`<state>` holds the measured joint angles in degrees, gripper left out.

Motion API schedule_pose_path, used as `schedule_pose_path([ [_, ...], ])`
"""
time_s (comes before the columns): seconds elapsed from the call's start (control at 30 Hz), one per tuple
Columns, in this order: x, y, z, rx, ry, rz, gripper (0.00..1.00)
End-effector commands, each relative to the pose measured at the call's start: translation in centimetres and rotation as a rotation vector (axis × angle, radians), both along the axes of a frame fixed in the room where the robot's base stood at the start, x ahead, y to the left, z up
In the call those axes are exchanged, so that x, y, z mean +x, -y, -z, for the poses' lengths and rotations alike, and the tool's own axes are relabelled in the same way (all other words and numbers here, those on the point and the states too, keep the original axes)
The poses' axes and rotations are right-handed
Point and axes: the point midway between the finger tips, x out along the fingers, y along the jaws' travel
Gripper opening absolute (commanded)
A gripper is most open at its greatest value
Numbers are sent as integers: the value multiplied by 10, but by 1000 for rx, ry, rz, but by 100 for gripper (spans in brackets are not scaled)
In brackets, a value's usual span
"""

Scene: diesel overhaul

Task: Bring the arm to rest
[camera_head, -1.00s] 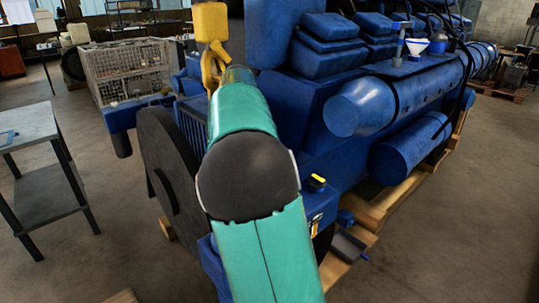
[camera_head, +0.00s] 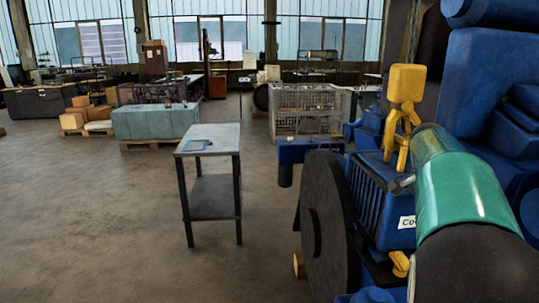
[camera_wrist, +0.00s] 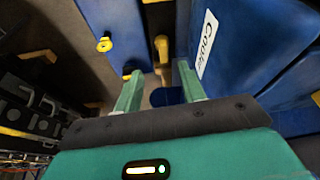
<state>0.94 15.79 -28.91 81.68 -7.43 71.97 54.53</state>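My gripper (camera_wrist: 160,88) shows in the wrist view with its two green fingers apart and nothing held between them. Beyond the fingertips are blue engine parts and a yellow fitting (camera_wrist: 161,48). A blue panel with a white label (camera_wrist: 206,44) lies just right of the fingers. In the head view my green and black arm reaches in from the lower right, in front of the blue engine (camera_head: 475,85). My gripper cannot be made out in that view.
A large dark wheel (camera_head: 325,225) is at the engine's front. A small table (camera_head: 212,138) and a wire crate (camera_head: 305,112) stand farther left.

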Motion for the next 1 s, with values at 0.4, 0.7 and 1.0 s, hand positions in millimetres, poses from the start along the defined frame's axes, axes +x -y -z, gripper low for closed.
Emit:
schedule_pose_path([
  [0.4, -88, -136, 0, 105, 88, -619, 40],
  [0.7, -169, -230, 25, 22, 128, -1072, 40],
  [1.0, -230, -279, 67, -111, 120, -1381, 40],
])
